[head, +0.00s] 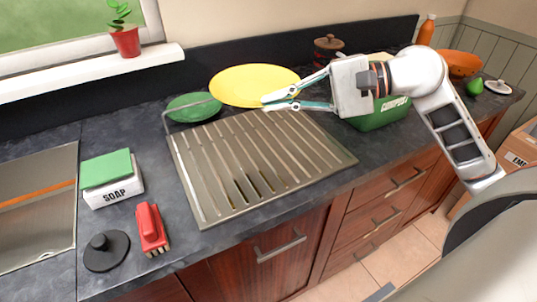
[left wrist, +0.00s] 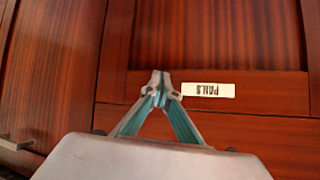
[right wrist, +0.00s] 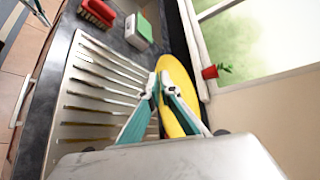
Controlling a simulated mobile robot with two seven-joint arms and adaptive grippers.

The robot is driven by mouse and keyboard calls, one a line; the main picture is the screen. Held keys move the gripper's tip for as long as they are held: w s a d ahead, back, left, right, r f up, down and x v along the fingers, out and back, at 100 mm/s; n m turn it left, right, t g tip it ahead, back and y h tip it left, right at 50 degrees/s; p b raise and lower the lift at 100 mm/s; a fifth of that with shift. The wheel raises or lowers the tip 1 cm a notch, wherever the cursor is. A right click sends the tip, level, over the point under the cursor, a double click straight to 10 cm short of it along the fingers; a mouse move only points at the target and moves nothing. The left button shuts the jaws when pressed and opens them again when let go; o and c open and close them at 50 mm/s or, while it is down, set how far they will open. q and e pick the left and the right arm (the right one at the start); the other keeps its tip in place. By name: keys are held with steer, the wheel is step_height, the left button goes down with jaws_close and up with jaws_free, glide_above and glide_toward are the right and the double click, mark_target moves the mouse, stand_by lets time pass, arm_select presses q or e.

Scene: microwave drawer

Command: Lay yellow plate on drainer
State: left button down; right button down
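The yellow plate (head: 245,83) is at the far edge of the metal drainer (head: 215,203), seen tilted, and partly covers a green plate behind it. My right gripper (head: 267,102) reaches in from the right, its fingertips closed on the plate's near rim. In the right wrist view the yellow plate (right wrist: 172,72) lies behind and right of the nearly joined fingertips (right wrist: 157,82). The drainer's slats (right wrist: 105,85) show to their left. My left gripper (left wrist: 160,82) is shut and empty in front of brown wooden cabinet fronts. It is out of the head view.
The green plate (head: 185,107) stands by the wire rail at the drainer's far left. A soap box with a green sponge (head: 107,170), a red brush (head: 150,229) and a black plug (head: 106,251) lie left. A green box (head: 385,117) stands right, below my right arm.

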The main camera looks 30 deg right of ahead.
mark_target(275, 171)
step_height(275, 171, down, 16)
steer(key=shift+r, duration=0.2)
steer(key=shift+f, duration=0.3)
steer(key=shift+f, duration=0.2)
steer(key=c, duration=2.6)
jaws_free()
steer(key=shift+r, duration=0.1)
steer(key=shift+o, duration=0.2)
